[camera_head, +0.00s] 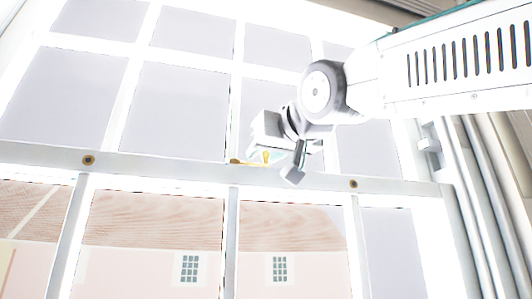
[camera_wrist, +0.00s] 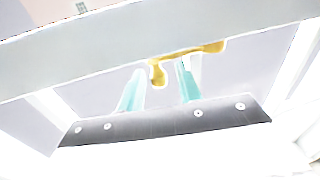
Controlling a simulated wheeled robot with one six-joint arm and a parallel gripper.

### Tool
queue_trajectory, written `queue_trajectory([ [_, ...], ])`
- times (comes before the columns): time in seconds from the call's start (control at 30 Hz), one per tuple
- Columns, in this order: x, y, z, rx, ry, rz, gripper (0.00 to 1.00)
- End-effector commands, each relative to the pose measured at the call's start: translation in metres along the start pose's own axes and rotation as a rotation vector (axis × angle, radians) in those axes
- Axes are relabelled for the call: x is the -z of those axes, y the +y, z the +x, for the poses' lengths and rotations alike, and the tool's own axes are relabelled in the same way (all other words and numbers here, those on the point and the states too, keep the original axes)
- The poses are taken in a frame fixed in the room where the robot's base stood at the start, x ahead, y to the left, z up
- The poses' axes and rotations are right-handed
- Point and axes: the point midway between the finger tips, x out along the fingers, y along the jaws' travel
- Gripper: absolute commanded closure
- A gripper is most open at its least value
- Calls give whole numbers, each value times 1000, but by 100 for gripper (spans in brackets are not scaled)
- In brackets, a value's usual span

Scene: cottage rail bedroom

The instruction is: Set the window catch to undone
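The window catch is a small brass-coloured piece (camera_head: 238,161) on the pale middle rail of the sash window. In the wrist view the catch (camera_wrist: 205,48) shows as a bar along the rail's edge, with a knob hanging at its left end. My gripper (camera_head: 277,160) is at the rail, beside the catch and partly in front of it. In the wrist view my gripper's two teal fingers (camera_wrist: 160,74) stand apart, one on each side of the knob. Gaps seem to show between knob and fingers, but I cannot tell about contact.
A pale side frame and vertical pipe-like strips (camera_head: 484,200) stand at right.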

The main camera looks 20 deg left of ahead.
Motion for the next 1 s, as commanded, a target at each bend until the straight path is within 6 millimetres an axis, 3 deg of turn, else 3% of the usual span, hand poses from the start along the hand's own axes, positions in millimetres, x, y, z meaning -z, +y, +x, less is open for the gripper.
queue_trajectory([
  [0.3,0,0,4,0,0,0,65],
  [0.43,0,0,4,-1,-1,0,100],
  [1.0,0,-2,-1,-66,-3,-3,100],
])
